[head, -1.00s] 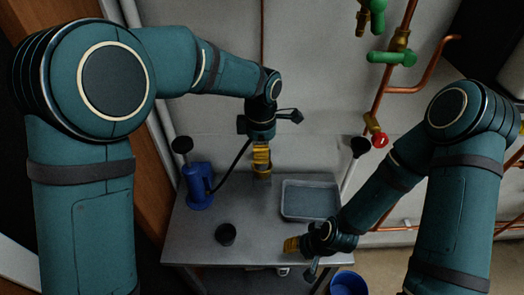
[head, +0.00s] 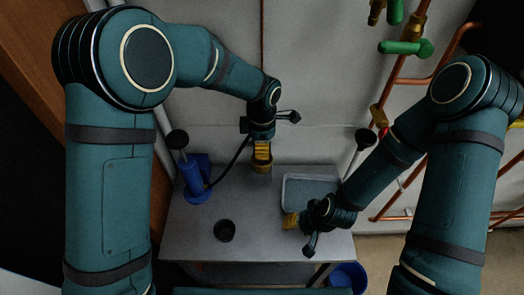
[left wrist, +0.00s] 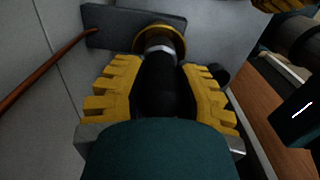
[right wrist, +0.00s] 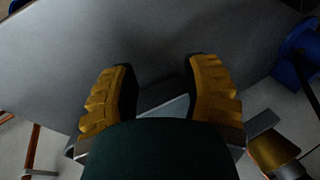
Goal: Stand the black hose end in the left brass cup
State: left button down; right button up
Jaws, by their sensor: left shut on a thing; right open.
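My left gripper (head: 262,156) points down near the back edge of the table. In the left wrist view its yellow fingers are shut on the black hose end (left wrist: 161,90). A silver band circles the hose end just beyond the fingers. The brass cup (left wrist: 178,38) shows as a ring at the tip, against a dark plate. I cannot tell whether the tip is inside it or only over it. The hose (head: 236,165) runs left to a blue pump (head: 194,178). My right gripper (head: 291,220) is open, beside the tray's front left corner, with nothing between its fingers.
A grey tray (head: 286,190) lies on the right of the table (head: 190,225). A small black cup (head: 225,231) stands in the front middle. A blue bucket (head: 350,273) is below the table's right corner. Copper pipes (head: 395,85) with green valve handles (head: 405,47) run up the right wall.

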pick_arm(q)
notch_tip(320, 180, down, 2)
jog(key=shift+f, duration=0.25)
jog(key=shift+f+b, duration=0.3)
jog(key=shift+b, duration=0.05)
pick_arm(e)
jog(key=shift+f, duration=0.35)
pick_arm(q)
jog(key=c, duration=0.7)
grip_release()
jog(key=shift+c, duration=0.2)
jog(key=shift+r, duration=0.1)
pick_arm(e)
jog(key=shift+r, duration=0.1)
